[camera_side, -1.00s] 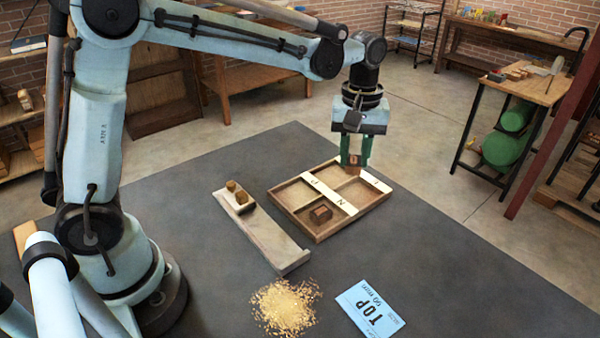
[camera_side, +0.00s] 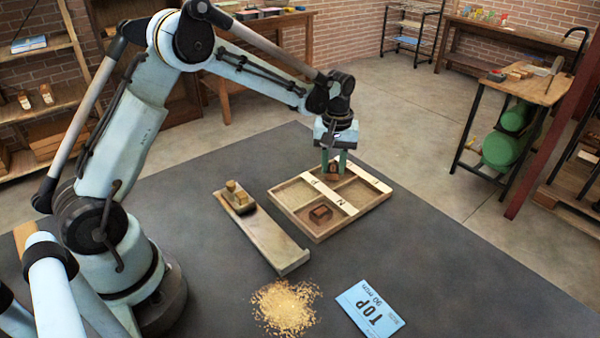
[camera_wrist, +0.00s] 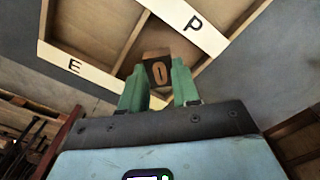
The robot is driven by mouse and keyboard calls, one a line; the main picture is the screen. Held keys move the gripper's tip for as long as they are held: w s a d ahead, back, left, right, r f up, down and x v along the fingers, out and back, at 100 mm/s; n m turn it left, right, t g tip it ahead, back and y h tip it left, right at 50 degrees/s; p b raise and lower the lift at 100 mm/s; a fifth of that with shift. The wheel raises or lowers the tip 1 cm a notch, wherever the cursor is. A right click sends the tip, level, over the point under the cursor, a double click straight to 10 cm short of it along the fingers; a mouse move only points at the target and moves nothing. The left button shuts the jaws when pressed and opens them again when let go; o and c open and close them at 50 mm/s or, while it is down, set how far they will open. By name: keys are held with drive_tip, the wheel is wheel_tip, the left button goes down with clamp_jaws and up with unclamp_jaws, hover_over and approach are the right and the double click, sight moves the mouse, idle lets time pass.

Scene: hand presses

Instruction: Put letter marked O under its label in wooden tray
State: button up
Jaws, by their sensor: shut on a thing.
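The wooden tray (camera_side: 356,219) lies on the dark table with two white label strips across it. P and N show on the middle strip (camera_side: 328,194). In the wrist view the letters E (camera_wrist: 74,66) and P (camera_wrist: 194,22) are readable; I cannot read an O label, and part of the E strip is behind my fingers. My gripper (camera_side: 333,168) is shut on a small brown wooden block marked O (camera_wrist: 158,71). The block is over the tray's far end, between the strips; its height is unclear. Another wooden block (camera_side: 320,213) sits in the near compartment.
A long wooden board (camera_side: 262,238) with small blocks (camera_side: 236,193) on its far end lies left of the tray. Sawdust (camera_side: 285,307) and a blue TOP card (camera_side: 370,308) lie in front. The table right of the tray is clear.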

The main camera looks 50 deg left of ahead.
sight(333, 168)
drive_tip(key=shift+f, duration=0.25)
drive_tip(key=shift+f, duration=0.1)
drive_tip(key=o, duration=1)
wheel_tip(333, 168, up, 12)
drive_tip(key=s+d+r+m+t, duration=0.3)
drive_tip(key=s+r+m+t, duration=0.15)
drive_tip(key=s, duration=0.55)
drive_tip(key=s+f+m+t, duration=0.1)
drive_tip(key=s, duration=0.2)
drive_tip(key=s+d+f+m, duration=0.1)
drive_tip(key=s+m, duration=0.1)
drive_tip(key=s, duration=0.1)
drive_tip(key=s+f+m+t, duration=0.1)
drive_tip(key=s+f, duration=0.1)
drive_tip(key=s, duration=0.1)
drive_tip(key=shift+d+m+t, duration=0.2)
drive_tip(key=shift+m+t, duration=0.05)
drive_tip(key=shift+t, duration=0.1)
